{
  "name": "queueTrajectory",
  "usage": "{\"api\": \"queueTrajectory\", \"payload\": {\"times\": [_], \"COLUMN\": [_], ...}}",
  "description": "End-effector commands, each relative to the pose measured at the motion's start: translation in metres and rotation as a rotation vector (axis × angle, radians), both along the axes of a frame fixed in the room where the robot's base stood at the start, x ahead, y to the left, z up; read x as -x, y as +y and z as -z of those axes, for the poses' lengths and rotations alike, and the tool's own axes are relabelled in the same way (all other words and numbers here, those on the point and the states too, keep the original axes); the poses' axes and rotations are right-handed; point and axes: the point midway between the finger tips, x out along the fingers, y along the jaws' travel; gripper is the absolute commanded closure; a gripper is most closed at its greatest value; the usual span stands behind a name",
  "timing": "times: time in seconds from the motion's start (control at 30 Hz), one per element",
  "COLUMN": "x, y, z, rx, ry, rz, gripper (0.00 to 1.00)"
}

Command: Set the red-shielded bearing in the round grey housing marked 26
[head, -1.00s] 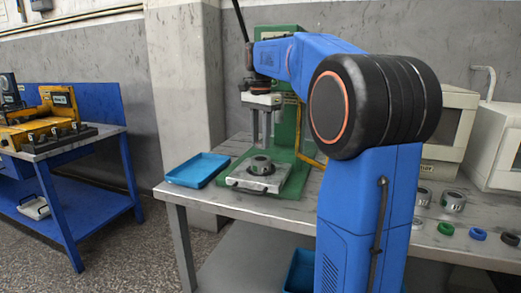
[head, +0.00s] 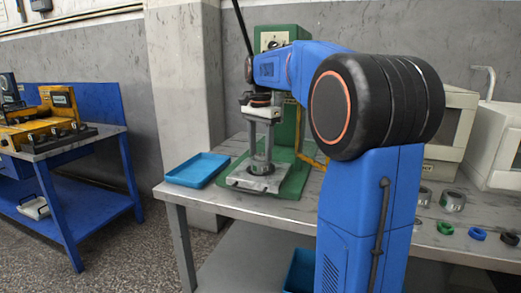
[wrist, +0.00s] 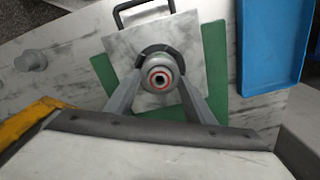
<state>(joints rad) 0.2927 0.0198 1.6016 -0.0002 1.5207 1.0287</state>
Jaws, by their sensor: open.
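The round grey housing (head: 261,167) stands on the metal plate of the green press; its marking cannot be read. In the wrist view its dark rim (wrist: 157,49) shows behind the red-shielded bearing (wrist: 158,79), a grey ring with a red face and a dark centre. The bearing lines up with the housing, but I cannot tell how deep it sits. My gripper (head: 261,152) is open and points down over the housing. In the wrist view its fingers come in from both sides of the bearing. The bearing cannot be made out in the head view.
A blue tray (head: 197,170) lies left of the press (head: 284,130). More grey housings (head: 452,201) and green (head: 447,229), blue (head: 477,234) and black rings (head: 508,240) are on the bench at right. The press plate has a front handle (head: 247,187).

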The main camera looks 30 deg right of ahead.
Motion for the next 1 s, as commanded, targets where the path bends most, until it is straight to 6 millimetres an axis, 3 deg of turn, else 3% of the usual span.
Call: {"api": "queueTrajectory", "payload": {"times": [0.23, 0.7, 1.0], "x": [-0.001, -0.001, 0.000], "y": [0.000, 0.000, 0.000], "z": [-0.020, -0.104, -0.121], "rx": [0.000, 0.000, 0.000], "ry": [-0.002, -0.002, 0.000], "rz": [0.000, 0.000, 0.000], "gripper": [0.51, 0.51, 0.51]}}
